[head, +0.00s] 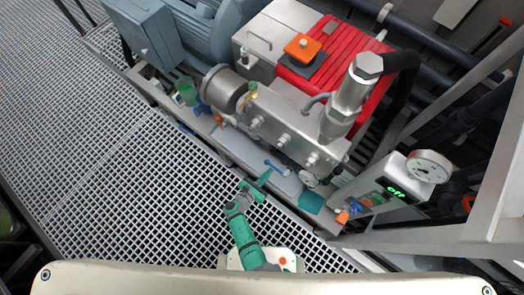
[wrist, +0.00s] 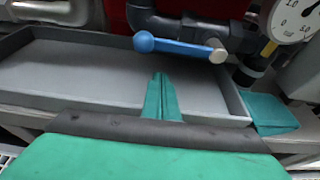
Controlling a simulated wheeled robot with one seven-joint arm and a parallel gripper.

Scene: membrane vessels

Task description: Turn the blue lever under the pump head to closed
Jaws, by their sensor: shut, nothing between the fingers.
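The blue lever (wrist: 180,47) has a round knob at its left end and meets a pale pivot at its right end, on a dark pipe fitting. It lies nearly level across the wrist view. In the head view, the lever (head: 275,166) shows below the steel pump head (head: 285,125). My green gripper (head: 265,177) reaches up toward it from the front. In the wrist view, my gripper (wrist: 160,78) is shut and empty, its fingertips just below the lever in the picture. A gap shows between them; I see no contact.
A grey tray (wrist: 70,72) with a raised rim lies under the lever. A pressure gauge (wrist: 297,18) is right of it. A green cloth-like piece (wrist: 268,113) lies right of the tray. A display box (head: 390,188) stands at right. Grating floor (head: 110,190) is open at left.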

